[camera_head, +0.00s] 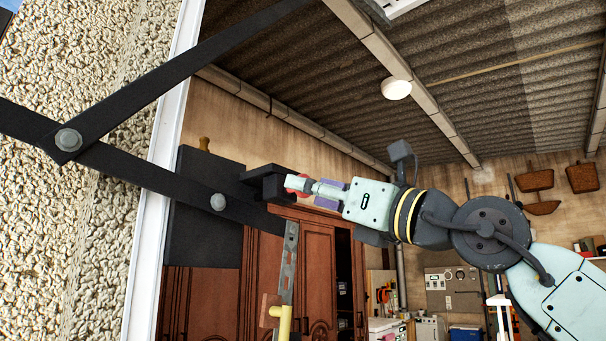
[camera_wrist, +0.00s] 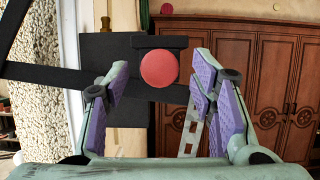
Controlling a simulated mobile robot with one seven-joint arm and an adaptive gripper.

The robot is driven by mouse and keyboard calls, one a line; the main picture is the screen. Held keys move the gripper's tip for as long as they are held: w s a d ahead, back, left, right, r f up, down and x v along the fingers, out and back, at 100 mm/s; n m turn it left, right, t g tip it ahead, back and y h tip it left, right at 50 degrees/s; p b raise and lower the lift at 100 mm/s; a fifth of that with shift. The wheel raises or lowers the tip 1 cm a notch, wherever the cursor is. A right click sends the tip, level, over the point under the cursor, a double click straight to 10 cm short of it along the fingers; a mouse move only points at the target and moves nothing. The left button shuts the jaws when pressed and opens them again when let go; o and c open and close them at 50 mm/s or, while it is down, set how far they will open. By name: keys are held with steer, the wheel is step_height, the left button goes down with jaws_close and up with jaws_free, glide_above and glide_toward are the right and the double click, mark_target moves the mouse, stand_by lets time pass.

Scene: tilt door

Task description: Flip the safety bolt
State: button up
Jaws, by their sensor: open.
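The safety bolt appears as a red round knob (camera_head: 297,183) on a black bracket (camera_head: 262,182), fixed to a black plate (camera_head: 205,240). In the wrist view the red knob (camera_wrist: 159,68) faces me, between my open fingers in the picture. My gripper (camera_head: 316,187) is open, coming from the right with its fingertips close to the knob. In the wrist view my gripper (camera_wrist: 163,72) has its purple-padded fingers on both sides of the knob, with visible gaps. I cannot tell whether the fingertips overlap the knob in depth.
Black linkage bars (camera_head: 140,175) cross the left side near a rough wall (camera_head: 70,250) and white frame (camera_head: 142,265). A perforated metal strip (camera_head: 289,265) hangs below, near a yellow handle (camera_head: 283,322). A wooden wardrobe (camera_head: 312,260) stands behind.

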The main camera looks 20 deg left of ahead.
steer(key=shift+p+x, duration=0.35)
steer(key=shift+x, duration=1.05)
steer(key=shift+c, duration=0.2)
steer(key=shift+r, duration=0.1)
jaws_close()
